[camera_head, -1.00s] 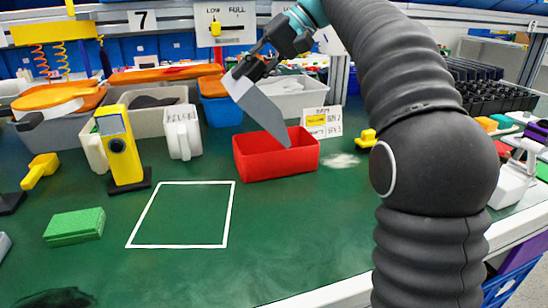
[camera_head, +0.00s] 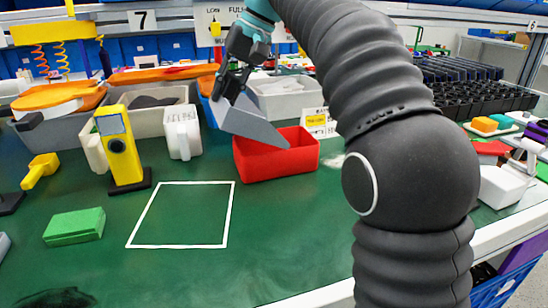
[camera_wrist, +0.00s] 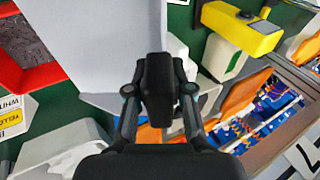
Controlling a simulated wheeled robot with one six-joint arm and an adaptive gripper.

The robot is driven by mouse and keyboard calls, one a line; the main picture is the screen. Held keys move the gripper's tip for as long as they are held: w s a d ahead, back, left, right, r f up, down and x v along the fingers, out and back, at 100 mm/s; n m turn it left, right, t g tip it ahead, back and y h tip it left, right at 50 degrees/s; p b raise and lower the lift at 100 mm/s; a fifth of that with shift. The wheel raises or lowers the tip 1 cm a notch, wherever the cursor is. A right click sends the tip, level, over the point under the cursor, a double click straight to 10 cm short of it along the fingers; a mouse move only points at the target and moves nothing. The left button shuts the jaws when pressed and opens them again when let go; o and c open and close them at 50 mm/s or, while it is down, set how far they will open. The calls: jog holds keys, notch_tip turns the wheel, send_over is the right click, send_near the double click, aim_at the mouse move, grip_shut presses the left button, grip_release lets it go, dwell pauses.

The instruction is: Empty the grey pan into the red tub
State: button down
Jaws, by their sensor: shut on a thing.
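My gripper (camera_head: 230,85) is shut on the black handle (camera_wrist: 156,88) of the grey pan. The grey pan (camera_head: 250,124) is above the left part of the red tub, its lip sloping down to the right. It also shows in the wrist view (camera_wrist: 105,40), where I see no contents on its visible face. The red tub (camera_head: 278,164) stands upright on the green bench, and its edge shows at the left of the wrist view (camera_wrist: 15,65).
A white jug (camera_head: 183,133), a yellow device on a stand (camera_head: 122,155) and a green block (camera_head: 74,227) stand to the left. The white-outlined square (camera_head: 182,215) is empty.

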jog(key=shift+s+a+f+h, duration=0.1)
jog(key=shift+a+f+h, duration=0.15)
jog(key=shift+a+h, duration=0.1)
jog(key=shift+s+a+f+h, duration=0.15)
jog(key=shift+a+f+h, duration=0.3)
jog(key=shift+f, duration=0.1)
jog(key=shift+s+a+f+t+h, duration=0.15)
jog(key=shift+a+f+t+h, duration=0.3)
jog(key=shift+f+h, duration=0.4)
jog(key=shift+s+a+f+t+h, duration=0.1)
jog(key=shift+a+f+t+h, duration=0.15)
jog(key=shift+a+f+h, duration=0.5)
jog(key=shift+d, duration=0.25)
jog(key=shift+r, duration=1.35)
